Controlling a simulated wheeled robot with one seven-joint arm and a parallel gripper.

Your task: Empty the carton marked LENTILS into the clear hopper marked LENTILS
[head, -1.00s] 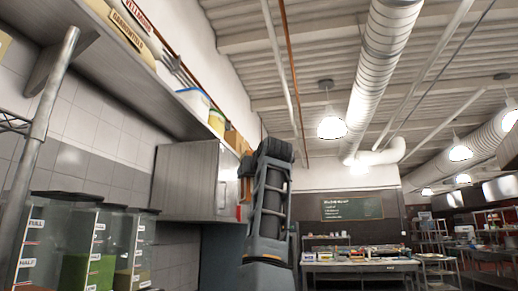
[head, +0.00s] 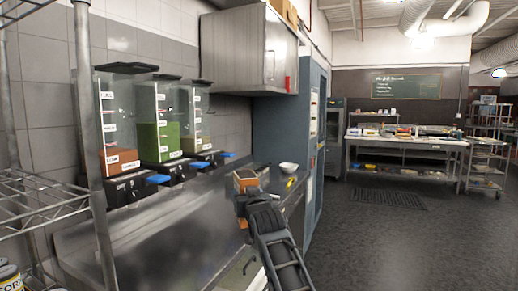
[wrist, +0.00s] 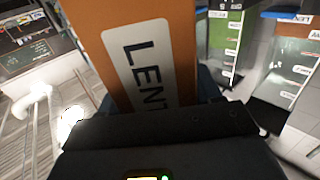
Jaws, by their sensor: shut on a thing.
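My gripper (head: 246,196) is shut on an orange-brown carton (wrist: 182,50). Its white label, sideways in the wrist view, reads "LENT" before it is cut off. In the head view the carton (head: 245,180) appears small at the end of my arm, over the steel counter. Three clear hoppers with dark lids stand in a row on the left. The left hopper (head: 115,110) holds a low reddish-orange fill; its name label is too small to read there. In the wrist view a hopper at the right edge (wrist: 292,47) bears a label that seems to start "LE".
A hopper with green fill (head: 158,120) and a third hopper (head: 195,115) stand beside the left one. A white bowl (head: 289,168) sits further along the counter (head: 160,225). A wire rack (head: 95,150) stands at the near left. The dark floor (head: 400,245) is open at right.

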